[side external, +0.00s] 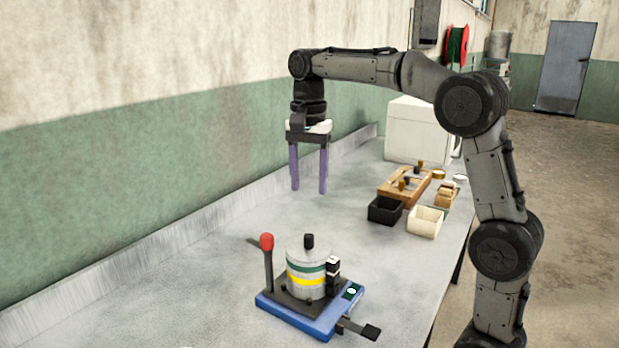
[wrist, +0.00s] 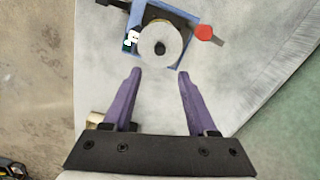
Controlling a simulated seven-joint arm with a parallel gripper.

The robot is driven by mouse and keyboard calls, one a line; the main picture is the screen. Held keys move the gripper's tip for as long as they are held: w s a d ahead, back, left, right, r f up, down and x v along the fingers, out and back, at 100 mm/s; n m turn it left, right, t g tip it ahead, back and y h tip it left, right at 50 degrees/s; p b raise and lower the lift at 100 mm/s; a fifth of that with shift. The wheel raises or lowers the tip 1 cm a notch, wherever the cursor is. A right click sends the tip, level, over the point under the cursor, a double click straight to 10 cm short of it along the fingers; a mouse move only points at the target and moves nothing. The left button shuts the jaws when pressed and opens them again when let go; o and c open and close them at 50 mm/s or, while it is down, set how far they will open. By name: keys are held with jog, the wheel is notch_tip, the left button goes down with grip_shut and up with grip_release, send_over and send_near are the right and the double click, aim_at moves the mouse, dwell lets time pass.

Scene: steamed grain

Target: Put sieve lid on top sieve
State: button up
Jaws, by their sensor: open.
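The sieve stack (side external: 306,281) is a grey cylinder with a green band and a yellow band, standing upright on a blue-based machine. On its top is the round grey sieve lid (side external: 307,250) with a black knob. The lid looks level on the top sieve; I cannot tell whether it is fully seated. In the wrist view the sieve lid (wrist: 161,44) shows from above as a pale disc with a dark knob. My gripper (side external: 309,190), with purple fingers, is open and empty, well above the bench and behind the stack. It also shows in the wrist view (wrist: 159,73).
The machine's blue base (side external: 322,327) carries a red-knobbed lever (side external: 267,254) and a black pedal-like arm (side external: 358,327). A black bin (side external: 384,210), a cream bin (side external: 424,222), a wooden rack (side external: 404,187) and a white box (side external: 417,133) stand farther back. The bench beside the wall is clear.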

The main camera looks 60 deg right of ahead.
jog(key=s+a+n+t, duration=0.3)
jog(key=s+a+n, duration=0.3)
jog(key=s, duration=0.5)
jog(key=s+a+f+n+t, duration=0.2)
jog(key=s+f+n, duration=0.7)
jog(key=s, duration=0.2)
jog(key=shift+t, duration=0.3)
jog(key=shift+r, duration=0.1)
